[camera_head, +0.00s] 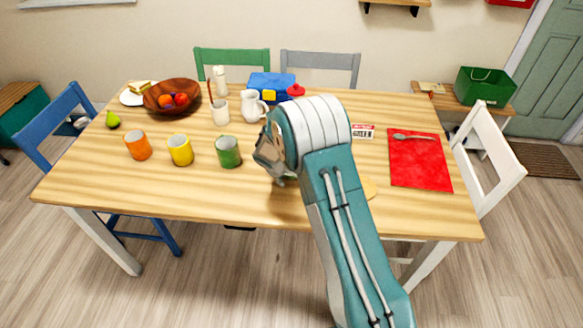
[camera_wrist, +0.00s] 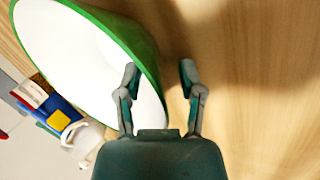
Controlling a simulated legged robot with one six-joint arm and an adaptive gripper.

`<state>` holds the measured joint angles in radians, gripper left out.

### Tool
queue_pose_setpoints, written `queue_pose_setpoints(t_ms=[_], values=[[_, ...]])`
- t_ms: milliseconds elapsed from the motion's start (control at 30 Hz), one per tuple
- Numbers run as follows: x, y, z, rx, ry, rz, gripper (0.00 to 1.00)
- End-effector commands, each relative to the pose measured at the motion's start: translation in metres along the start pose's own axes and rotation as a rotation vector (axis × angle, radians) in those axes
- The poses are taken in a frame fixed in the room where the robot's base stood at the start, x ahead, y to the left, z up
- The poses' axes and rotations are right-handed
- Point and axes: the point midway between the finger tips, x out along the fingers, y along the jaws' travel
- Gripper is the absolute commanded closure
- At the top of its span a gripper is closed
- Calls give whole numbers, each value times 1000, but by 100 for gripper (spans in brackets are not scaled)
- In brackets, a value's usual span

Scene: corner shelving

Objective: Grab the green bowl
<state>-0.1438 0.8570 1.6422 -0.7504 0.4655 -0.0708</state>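The green bowl (camera_wrist: 75,45), green outside and white inside, fills the upper left of the wrist view, very close to the camera. My gripper (camera_wrist: 159,76) is open. Its left finger overlaps the white inside of the bowl, and its right finger is outside over the bare wood. The green rim passes between the two fingers; I cannot tell whether either finger touches it. In the head view my gripper (camera_head: 277,178) is low over the middle of the table, and my arm hides the bowl.
On the table (camera_head: 90,185), orange (camera_head: 138,146), yellow (camera_head: 180,150) and green (camera_head: 228,152) mugs stand left of my gripper. A white pitcher (camera_head: 252,106) and a blue box (camera_head: 270,84) are behind. A red mat (camera_head: 420,165) with a spoon lies right. The table's front left is clear.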

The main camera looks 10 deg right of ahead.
Motion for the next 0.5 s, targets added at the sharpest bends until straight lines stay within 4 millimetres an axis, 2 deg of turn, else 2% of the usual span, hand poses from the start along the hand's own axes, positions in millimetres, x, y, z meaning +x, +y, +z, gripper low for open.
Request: queue_pose_setpoints(t_ms=[100,133,233,500], values=[[0,-1,0,-1,-3,-1,52],[0,-1,0,-1,-3,-1,55],[0,-1,0,-1,-3,-1,100],[0,-1,0,-1,-3,-2,100]])
